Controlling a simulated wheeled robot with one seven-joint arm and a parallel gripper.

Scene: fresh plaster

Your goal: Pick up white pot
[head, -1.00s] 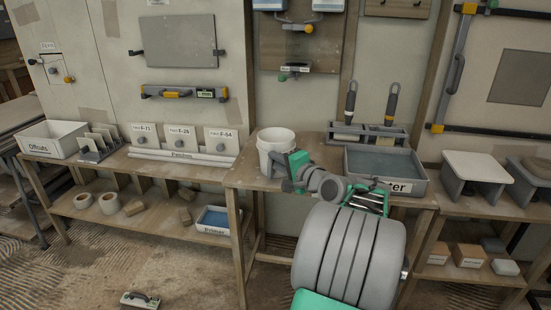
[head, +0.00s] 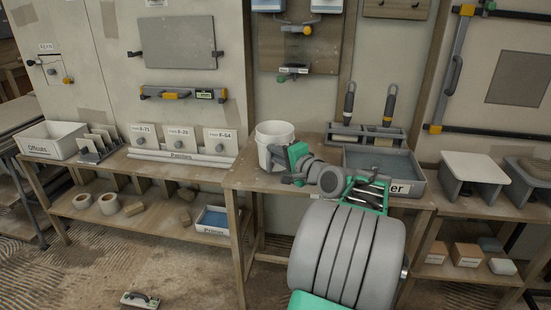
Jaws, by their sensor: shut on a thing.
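The white pot (head: 275,134) is an open-topped white bucket standing upright at the left end of the raised middle workbench. My gripper (head: 281,166), at the end of my green and grey arm, is at the pot's lower right side and shut on it. The finger contact is partly hidden by the gripper body. The pot's base is close to the bench top, and I cannot tell whether it is clear of it.
A grey tray of water (head: 385,166) sits on the bench right of my gripper, close to my arm. Behind it stands a rack with two handled tools (head: 367,134). A lower bench (head: 110,160) at left holds labelled panels and an Offcuts bin (head: 50,142).

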